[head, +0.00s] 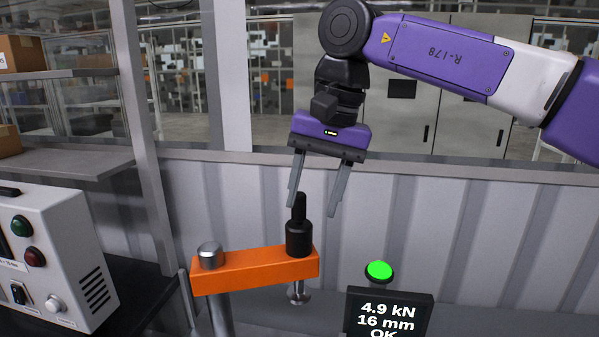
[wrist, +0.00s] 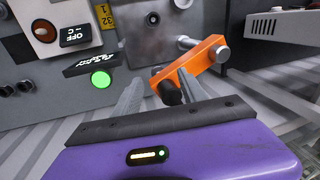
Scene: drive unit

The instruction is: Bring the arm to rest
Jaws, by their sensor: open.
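My purple arm (head: 440,55) reaches in from the upper right, bent at a dark joint. My gripper (head: 312,212) hangs fingers down, its two grey fingers apart with nothing held. It is above the orange swing arm (head: 235,276), close to the black knob (head: 299,238) that stands upright on the right end. In the head view the fingertips are near the knob's top; I cannot tell if they touch. In the wrist view the gripper's fingers (wrist: 157,85) frame the dark knob (wrist: 170,93), with the orange arm (wrist: 205,58) behind.
A green lit button (head: 380,270) stands behind a display (head: 388,312) reading 4.9 kN, 16 mm, OK. A white control box (head: 50,255) is at left, below shelves (head: 70,162) with cardboard boxes. A ribbed grey wall (head: 450,220) stands behind. The space right of the gripper looks clear.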

